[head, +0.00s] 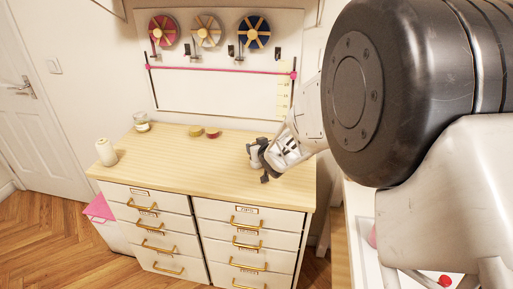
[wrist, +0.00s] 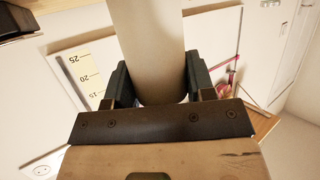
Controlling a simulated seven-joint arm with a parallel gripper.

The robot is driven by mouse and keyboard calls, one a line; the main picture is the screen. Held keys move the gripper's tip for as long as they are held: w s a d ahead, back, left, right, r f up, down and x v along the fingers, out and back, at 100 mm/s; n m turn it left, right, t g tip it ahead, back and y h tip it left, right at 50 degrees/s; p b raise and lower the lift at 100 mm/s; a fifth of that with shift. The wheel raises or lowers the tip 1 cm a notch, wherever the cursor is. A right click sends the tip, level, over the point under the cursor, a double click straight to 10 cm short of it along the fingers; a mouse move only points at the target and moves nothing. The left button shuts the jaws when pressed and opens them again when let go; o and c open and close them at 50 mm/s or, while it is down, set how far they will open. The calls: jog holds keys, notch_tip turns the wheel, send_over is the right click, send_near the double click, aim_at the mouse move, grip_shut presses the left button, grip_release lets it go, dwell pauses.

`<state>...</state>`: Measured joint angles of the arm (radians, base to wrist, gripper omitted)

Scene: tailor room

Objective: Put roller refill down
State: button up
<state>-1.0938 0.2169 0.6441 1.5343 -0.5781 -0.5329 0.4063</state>
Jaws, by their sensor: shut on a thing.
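The roller refill (wrist: 150,45) is a plain off-white cylinder. In the wrist view it stands between the two dark fingers of my gripper (head: 261,161), which are shut on its sides. Its far end runs out of the top of that view. In the head view my gripper is over the right part of the wooden dresser top (head: 185,160), close to its front right. The refill shows there only as a small pale piece between the fingers. I cannot tell whether it touches the top.
A cream roll (head: 106,152) stands at the dresser's left edge, with a glass jar (head: 141,122) behind it. A yellow disc (head: 196,132) and a red disc (head: 212,134) lie near the back. The middle and front of the top are clear. A pink-lidded bin (head: 101,209) stands left.

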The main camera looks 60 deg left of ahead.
jog(key=shift+f, duration=0.1)
jog(key=o, duration=0.9)
jog(key=shift+r, duration=0.2)
jog(key=shift+d+r, duration=0.15)
jog(key=shift+d, duration=0.25)
jog(key=shift+v, duration=5.55)
jog(key=shift+s, duration=0.1)
